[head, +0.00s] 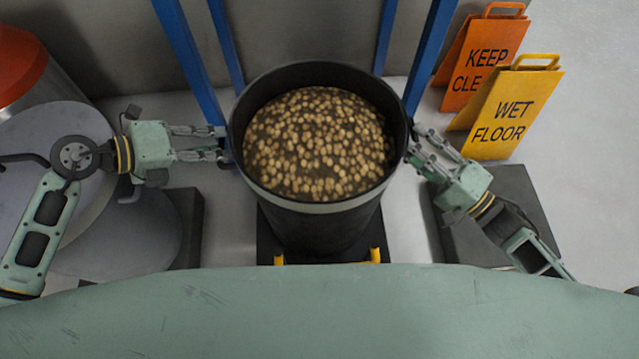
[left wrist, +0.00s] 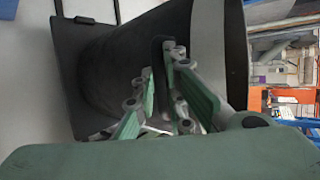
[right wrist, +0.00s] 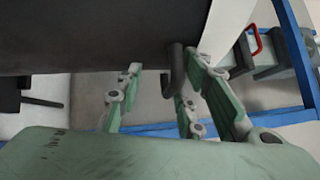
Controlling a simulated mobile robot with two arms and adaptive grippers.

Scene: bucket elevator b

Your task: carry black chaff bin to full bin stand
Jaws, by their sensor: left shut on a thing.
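The black chaff bin (head: 320,232) is upright in the middle of the head view, full of pale brown rounded pieces, with a grey band around its rim. My left gripper (head: 221,143) is at its left side, shut on a dark side handle (left wrist: 160,70) in the left wrist view. My right gripper (head: 414,146) is at its right side. Its fingers are spread around the other handle (right wrist: 176,68), with a gap visible in the right wrist view. Under the bin is a black base (head: 268,248) with yellow pieces at its front; whether the bin touches it is hidden.
Blue frame posts (head: 190,62) rise behind the bin. An orange sign (head: 480,55) and a yellow wet floor sign (head: 508,112) stand at the right. Dark low blocks (head: 520,195) lie on both sides. A large round grey metal thing (head: 60,130) is at the left.

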